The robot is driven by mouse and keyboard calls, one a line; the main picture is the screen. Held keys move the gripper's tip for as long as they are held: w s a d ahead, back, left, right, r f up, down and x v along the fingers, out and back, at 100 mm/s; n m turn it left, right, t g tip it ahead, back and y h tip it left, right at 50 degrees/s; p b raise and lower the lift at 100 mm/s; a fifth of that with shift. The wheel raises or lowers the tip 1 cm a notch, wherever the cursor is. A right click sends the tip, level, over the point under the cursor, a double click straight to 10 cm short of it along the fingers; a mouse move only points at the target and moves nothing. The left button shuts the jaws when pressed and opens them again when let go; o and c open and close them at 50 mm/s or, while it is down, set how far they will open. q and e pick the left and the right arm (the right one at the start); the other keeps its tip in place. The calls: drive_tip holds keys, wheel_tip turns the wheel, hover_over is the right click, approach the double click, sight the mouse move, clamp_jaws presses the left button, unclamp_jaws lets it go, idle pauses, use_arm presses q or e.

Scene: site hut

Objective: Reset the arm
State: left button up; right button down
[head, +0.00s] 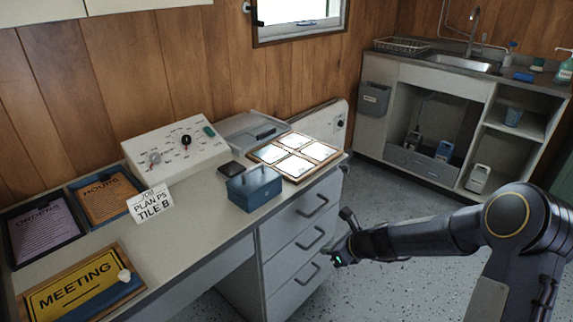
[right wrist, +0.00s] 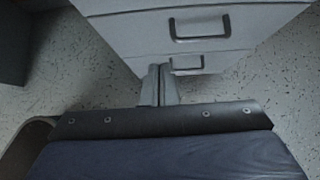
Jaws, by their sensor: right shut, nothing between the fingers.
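My right arm comes in from the right in the head view. Its gripper (head: 338,255) hangs in front of the desk's drawers, below the level of the desk top and apart from the drawer handles. In the right wrist view the gripper's fingers (right wrist: 158,86) are together with nothing between them. The grey drawer unit (right wrist: 205,40) fills the upper middle of that view, beyond the fingers. My left gripper is not in view.
The desk (head: 215,210) holds a blue box (head: 254,188), a tray of four bright tiles (head: 262,153), a white control panel (head: 177,147), a card sign (head: 150,203) and a yellow MEETING board (head: 75,284). A sink counter (head: 400,70) stands behind. Speckled floor (head: 370,190) is clear between.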

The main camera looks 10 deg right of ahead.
drive_tip(key=s+r+n, duration=1.5)
drive_tip(key=s+r, duration=0.1)
drive_tip(key=s+d+n+g+h, duration=0.1)
drive_tip(key=s+d+n+h, duration=0.1)
drive_tip(key=s+n, duration=1.2)
wheel_tip(320, 180, up, 20)
drive_tip(key=s+m+p, duration=0.2)
drive_tip(key=p, duration=1.9)
drive_tip(key=shift+s+d+r+m, duration=0.15)
drive_tip(key=shift+s+r+m, duration=0.1)
drive_tip(key=shift+s+m, duration=0.15)
